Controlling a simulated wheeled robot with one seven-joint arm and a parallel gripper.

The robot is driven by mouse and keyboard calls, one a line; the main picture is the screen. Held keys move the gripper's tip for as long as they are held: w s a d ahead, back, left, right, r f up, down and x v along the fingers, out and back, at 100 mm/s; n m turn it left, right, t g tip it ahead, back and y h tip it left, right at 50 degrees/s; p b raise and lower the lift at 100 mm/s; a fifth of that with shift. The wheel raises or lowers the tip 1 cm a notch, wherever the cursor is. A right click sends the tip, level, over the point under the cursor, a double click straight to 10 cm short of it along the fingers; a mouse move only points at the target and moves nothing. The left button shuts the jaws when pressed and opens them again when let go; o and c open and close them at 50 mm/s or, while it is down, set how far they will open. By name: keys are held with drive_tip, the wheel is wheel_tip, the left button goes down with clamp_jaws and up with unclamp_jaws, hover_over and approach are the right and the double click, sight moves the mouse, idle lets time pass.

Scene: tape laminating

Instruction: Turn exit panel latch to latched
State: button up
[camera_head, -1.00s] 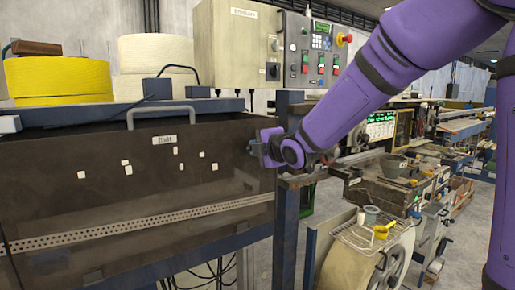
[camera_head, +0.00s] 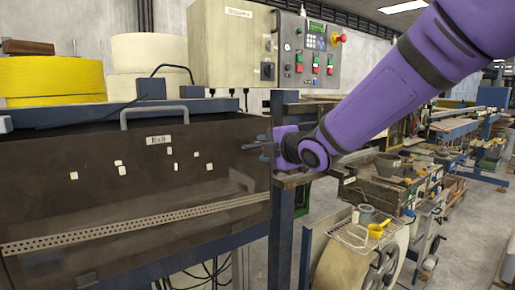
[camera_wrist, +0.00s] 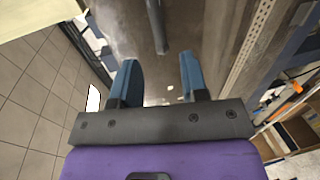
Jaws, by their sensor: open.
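The exit panel (camera_head: 120,215) is a dark, see-through sheet with a grey handle (camera_head: 155,111) on its top edge. My gripper (camera_head: 264,147) is at the panel's right edge, at about the height of the white label (camera_head: 158,140). A small dark piece (camera_head: 249,147), which looks like the latch lever, sticks out left of the fingers. In the wrist view my gripper (camera_wrist: 158,80) is open, with blue fingers apart. A dark bar (camera_wrist: 157,25) lies beyond and between the fingertips, with no clear contact. The latch's exact angle cannot be told.
A control box (camera_head: 310,55) with buttons stands above the panel's right end. A blue post (camera_head: 282,225) runs down close to my gripper. A wire rack (camera_head: 352,235) and a large reel (camera_head: 345,268) stand at the lower right.

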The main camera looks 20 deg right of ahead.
drive_tip(key=shift+v, duration=1.85)
drive_tip(key=shift+d, duration=0.1)
drive_tip(key=s+d+f+m+g+h, duration=0.1)
drive_tip(key=s+d+m+g, duration=0.1)
drive_tip(key=s+m, duration=0.5)
drive_tip(key=s+d+f+m+g+h, duration=0.2)
drive_tip(key=s+m+g, duration=0.2)
drive_tip(key=s+m, duration=0.3)
drive_tip(key=s+d+f+m+g+h, duration=0.1)
drive_tip(key=s+d+f+m+g, duration=0.1)
drive_tip(key=s+m, duration=0.5)
drive_tip(key=s+d+g, duration=0.1)
drive_tip(key=s, duration=0.4)
drive_tip(key=shift+s+m+g+h, duration=0.3)
drive_tip(key=shift+m+h, duration=0.1)
